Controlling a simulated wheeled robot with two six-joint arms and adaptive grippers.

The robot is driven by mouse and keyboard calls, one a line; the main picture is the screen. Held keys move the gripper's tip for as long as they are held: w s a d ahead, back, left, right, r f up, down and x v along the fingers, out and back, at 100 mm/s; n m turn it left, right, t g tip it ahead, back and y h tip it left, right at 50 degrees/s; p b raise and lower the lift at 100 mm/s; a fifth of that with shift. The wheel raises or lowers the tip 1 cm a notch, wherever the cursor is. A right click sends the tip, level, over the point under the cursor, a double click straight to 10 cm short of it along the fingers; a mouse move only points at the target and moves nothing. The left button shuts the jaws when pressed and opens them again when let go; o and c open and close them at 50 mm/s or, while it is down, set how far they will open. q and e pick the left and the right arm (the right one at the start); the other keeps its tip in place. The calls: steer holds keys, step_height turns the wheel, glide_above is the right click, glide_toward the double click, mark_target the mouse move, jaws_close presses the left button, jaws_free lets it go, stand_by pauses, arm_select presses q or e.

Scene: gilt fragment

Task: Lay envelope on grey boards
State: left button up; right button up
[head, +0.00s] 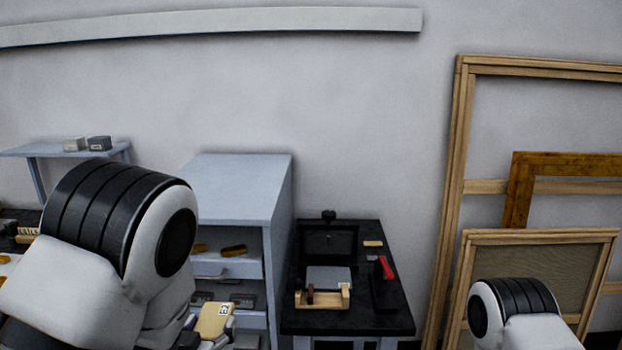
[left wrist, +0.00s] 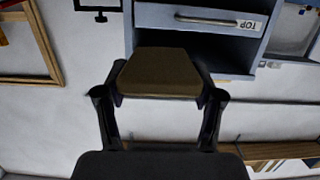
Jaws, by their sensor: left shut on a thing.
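A tan envelope (head: 214,320) marked "E2" shows low in the head view, just right of my left arm. In the left wrist view the envelope (left wrist: 158,72) is a brown flat piece between the two fingers of my left gripper (left wrist: 160,95), which is shut on it. It is held in the air in front of the grey-blue cabinet. A flat grey piece, seemingly the grey boards (head: 328,278), lies on the black-topped table to the right, behind a small wooden holder. My right gripper is out of view; only part of that arm shows.
The cabinet (head: 240,187) has open shelves and a drawer with gold-coloured pieces. The black table (head: 350,319) carries a black press-like frame (head: 328,242), a wooden holder (head: 322,298) and a red-handled tool (head: 386,268). Wooden frames (head: 461,150) lean on the wall at right.

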arm_select(q)
steer(key=s+f, duration=0.3)
steer(key=f, duration=0.4)
steer(key=s+f, duration=0.4)
steer(key=f, duration=0.3)
steer(key=shift+a+f+y, duration=0.15)
steer(key=shift+a+y, duration=0.1)
steer(key=shift+y, duration=0.05)
steer(key=shift+w, duration=0.15)
